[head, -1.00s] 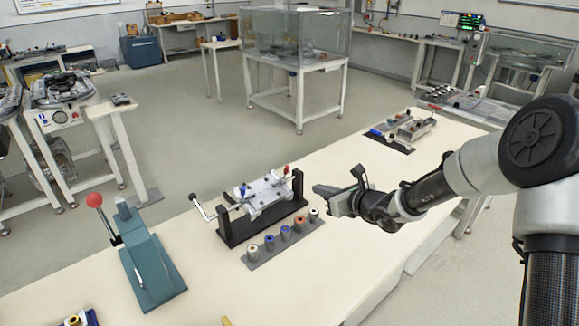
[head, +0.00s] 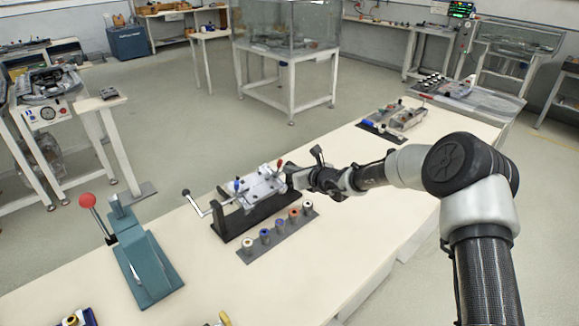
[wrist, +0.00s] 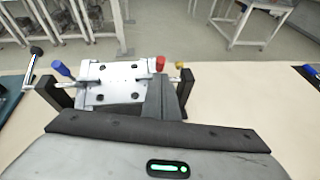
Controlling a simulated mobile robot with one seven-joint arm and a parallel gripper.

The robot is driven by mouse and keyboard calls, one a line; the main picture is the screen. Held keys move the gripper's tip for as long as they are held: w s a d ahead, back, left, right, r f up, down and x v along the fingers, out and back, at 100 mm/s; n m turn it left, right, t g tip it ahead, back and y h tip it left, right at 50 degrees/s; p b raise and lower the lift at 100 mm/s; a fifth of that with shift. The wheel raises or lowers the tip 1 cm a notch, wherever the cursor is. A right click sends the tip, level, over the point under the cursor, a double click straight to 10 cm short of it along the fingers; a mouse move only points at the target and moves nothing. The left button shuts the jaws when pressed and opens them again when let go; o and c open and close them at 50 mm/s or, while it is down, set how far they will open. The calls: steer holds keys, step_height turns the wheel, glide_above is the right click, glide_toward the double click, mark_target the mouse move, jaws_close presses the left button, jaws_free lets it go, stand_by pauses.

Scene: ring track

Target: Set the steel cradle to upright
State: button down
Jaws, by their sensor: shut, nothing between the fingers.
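The steel cradle (head: 262,187) is a silvery plate held between the two dark uprights of a black stand (head: 240,222) on the long cream bench. It looks tilted; I cannot tell its exact angle. A crank handle (head: 196,203) sticks out at its left end. A blue knob (head: 237,185) and a red knob (head: 280,166) sit on the cradle. The cradle also shows in the wrist view (wrist: 113,76), just beyond my fingers. My gripper (head: 292,172) is shut and empty at the cradle's right end, near the red knob. I cannot tell whether it touches.
A strip with several coloured spools (head: 279,229) lies in front of the stand. A teal lever press (head: 145,262) with a red ball handle stands to the left. A dark tray of parts (head: 393,123) lies farther right. The bench front right of the spools is clear.

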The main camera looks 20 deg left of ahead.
steer(key=shift+w+a+r, duration=0.2)
steer(key=shift+w+a, duration=0.15)
steer(key=shift+a, duration=0.05)
steer(key=a, duration=0.1)
steer(key=w+a+r+b, duration=0.1)
steer(key=a+r, duration=0.1)
steer(key=shift+w+a+r+b, duration=0.2)
steer(key=shift+w+r+b, duration=0.05)
steer(key=shift+w+b, duration=0.15)
